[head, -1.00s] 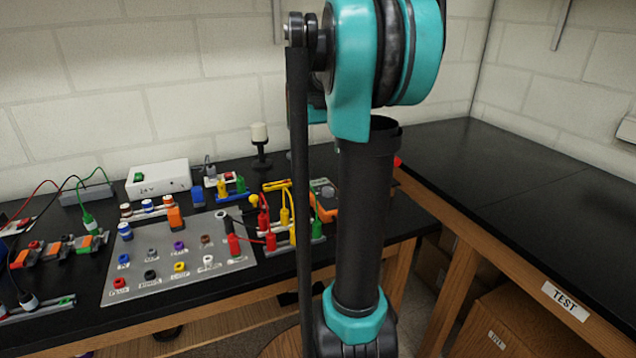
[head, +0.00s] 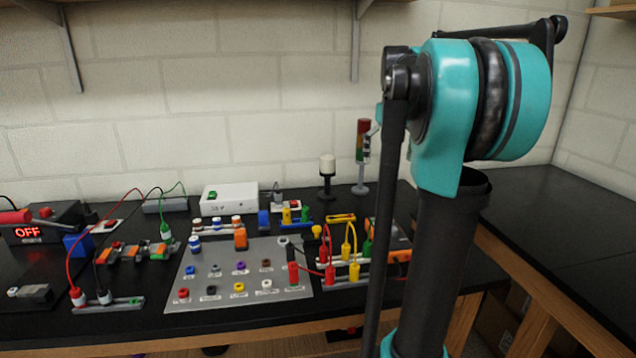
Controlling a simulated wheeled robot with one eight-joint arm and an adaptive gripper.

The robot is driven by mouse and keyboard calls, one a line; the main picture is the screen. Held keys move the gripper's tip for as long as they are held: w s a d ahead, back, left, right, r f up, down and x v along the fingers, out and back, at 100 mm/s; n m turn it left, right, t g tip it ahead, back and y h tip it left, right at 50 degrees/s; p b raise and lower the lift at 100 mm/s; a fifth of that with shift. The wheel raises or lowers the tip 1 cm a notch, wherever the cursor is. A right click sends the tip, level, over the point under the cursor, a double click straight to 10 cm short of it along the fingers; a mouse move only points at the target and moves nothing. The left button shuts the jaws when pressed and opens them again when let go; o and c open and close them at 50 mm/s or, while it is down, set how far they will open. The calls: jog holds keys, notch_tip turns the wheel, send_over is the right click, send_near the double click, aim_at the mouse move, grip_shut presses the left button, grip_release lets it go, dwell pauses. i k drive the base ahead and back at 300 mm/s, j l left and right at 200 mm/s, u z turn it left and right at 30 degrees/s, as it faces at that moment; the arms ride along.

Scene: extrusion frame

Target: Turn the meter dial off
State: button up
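The meter (head: 398,242), an orange and dark box, stands at the right of the bench in the head view. My arm's thin rod and thick link cover much of it. Its dial face and the dial's setting cannot be made out. My gripper is outside the view; only upper links of my arm show, in front of the bench's right part.
A grey panel (head: 219,304) with coloured sockets lies mid-bench, with red and yellow leads (head: 330,272) beside the meter. A black box (head: 55,230) at far left reads OFF. A white box (head: 230,196) and a signal tower (head: 362,150) stand behind. The right bench top (head: 545,215) is clear.

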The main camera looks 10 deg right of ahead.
aim_at(395, 229)
jog(key=k, duration=1)
